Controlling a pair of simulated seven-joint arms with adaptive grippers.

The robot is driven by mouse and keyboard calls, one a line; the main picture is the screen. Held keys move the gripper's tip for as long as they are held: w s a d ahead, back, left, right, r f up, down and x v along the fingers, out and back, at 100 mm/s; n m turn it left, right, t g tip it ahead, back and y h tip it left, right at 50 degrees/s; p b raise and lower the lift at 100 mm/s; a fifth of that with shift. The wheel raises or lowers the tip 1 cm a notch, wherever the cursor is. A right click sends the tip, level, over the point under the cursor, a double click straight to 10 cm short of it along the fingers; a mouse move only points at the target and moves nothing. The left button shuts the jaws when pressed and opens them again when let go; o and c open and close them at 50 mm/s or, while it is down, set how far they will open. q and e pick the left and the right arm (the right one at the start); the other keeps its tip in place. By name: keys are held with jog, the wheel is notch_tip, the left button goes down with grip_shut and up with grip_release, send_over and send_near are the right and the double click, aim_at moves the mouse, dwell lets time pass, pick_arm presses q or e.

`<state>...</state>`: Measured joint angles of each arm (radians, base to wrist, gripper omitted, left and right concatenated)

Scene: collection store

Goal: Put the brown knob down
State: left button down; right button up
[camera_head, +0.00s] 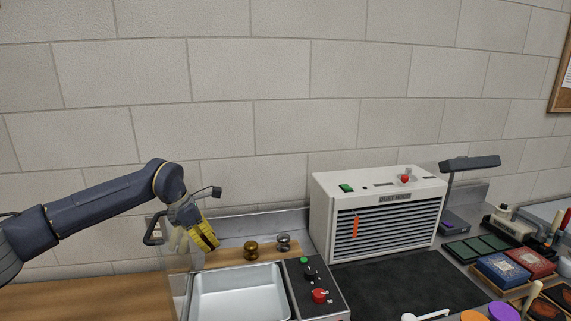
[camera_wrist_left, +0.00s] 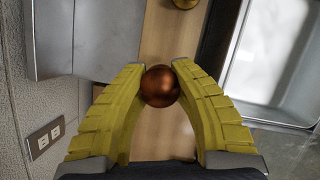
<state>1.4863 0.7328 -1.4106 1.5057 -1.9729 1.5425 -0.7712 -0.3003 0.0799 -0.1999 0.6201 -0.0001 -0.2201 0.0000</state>
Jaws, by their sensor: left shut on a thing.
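My left gripper (camera_head: 205,238) has yellow ribbed fingers and hangs beside a wooden board, to the left of the two knobs standing there. In the left wrist view, the left gripper (camera_wrist_left: 160,82) is shut on the round, shiny brown knob (camera_wrist_left: 160,88), held between its fingertips. The held knob cannot be made out in the head view. A brass-coloured knob (camera_head: 251,249) and a silver knob (camera_head: 283,242) stand at the back of the board (camera_head: 222,259). My right gripper is not in view.
A pale metal tray (camera_head: 240,290) lies in front of the knobs, beside a control box (camera_head: 319,296) with a red knob. A white dust hood unit (camera_head: 380,215) stands to the right. A clear panel (camera_head: 180,285) rises by the gripper.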

pick_arm(q)
jog(key=s+a+r+n, duration=0.1)
jog(key=s+a+r, duration=0.1)
jog(key=r, duration=0.9)
jog(key=shift+a+h, duration=0.3)
jog(key=shift+a, duration=0.6)
